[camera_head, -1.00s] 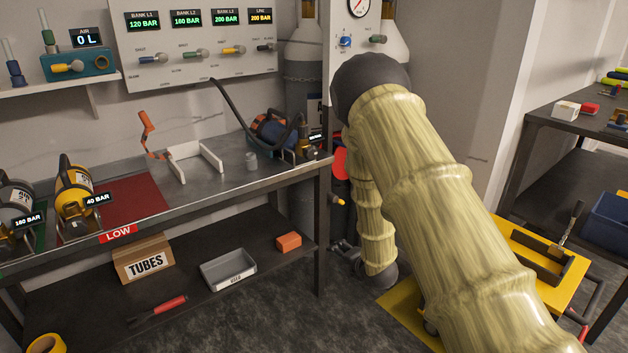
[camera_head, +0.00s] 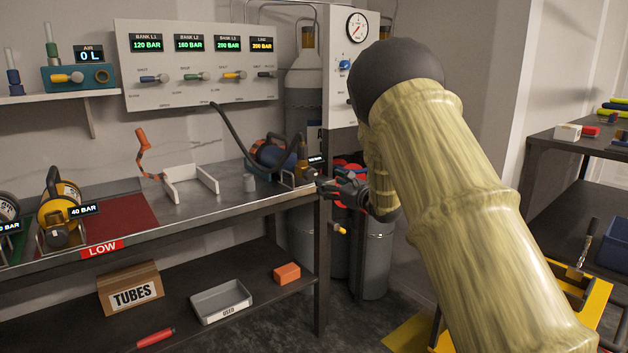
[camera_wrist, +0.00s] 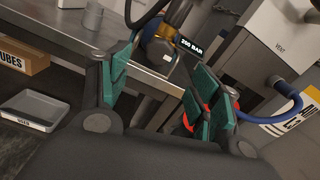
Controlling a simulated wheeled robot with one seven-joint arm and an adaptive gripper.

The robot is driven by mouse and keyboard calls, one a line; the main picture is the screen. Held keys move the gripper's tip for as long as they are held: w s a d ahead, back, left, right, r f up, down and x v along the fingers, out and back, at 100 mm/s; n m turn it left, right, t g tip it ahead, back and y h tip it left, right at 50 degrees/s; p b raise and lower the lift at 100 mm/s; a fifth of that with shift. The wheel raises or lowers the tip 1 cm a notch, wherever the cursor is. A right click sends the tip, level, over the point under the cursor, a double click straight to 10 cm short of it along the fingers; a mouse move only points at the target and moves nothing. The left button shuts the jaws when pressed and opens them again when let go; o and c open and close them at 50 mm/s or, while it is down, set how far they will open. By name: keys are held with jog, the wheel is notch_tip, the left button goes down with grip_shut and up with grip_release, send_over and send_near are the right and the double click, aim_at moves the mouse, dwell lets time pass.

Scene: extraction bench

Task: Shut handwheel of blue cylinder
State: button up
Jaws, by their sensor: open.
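The blue cylinder (camera_head: 268,154) lies on the right end of the metal bench, in a holder, with a black hose running up to the panel. Its brass valve end (camera_head: 302,150) faces right, near a small black display. My gripper (camera_head: 325,185) is at the bench's right end, just right of and below the valve. In the wrist view my gripper (camera_wrist: 165,95) has its green-padded fingers apart, with nothing between them.
A gauge panel (camera_head: 345,85) and tall grey cylinders (camera_head: 305,90) stand behind the bench end. The bench (camera_head: 225,195) edge runs close to my gripper. A white stand (camera_head: 188,185), a grey cup (camera_head: 249,182) and a yellow cylinder (camera_head: 62,205) stand further left.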

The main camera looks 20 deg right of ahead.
aim_at(312, 175)
jog(key=b+x, duration=0.1)
jog(key=x, duration=0.8)
jog(key=shift+f, duration=0.1)
jog(key=c, duration=1)
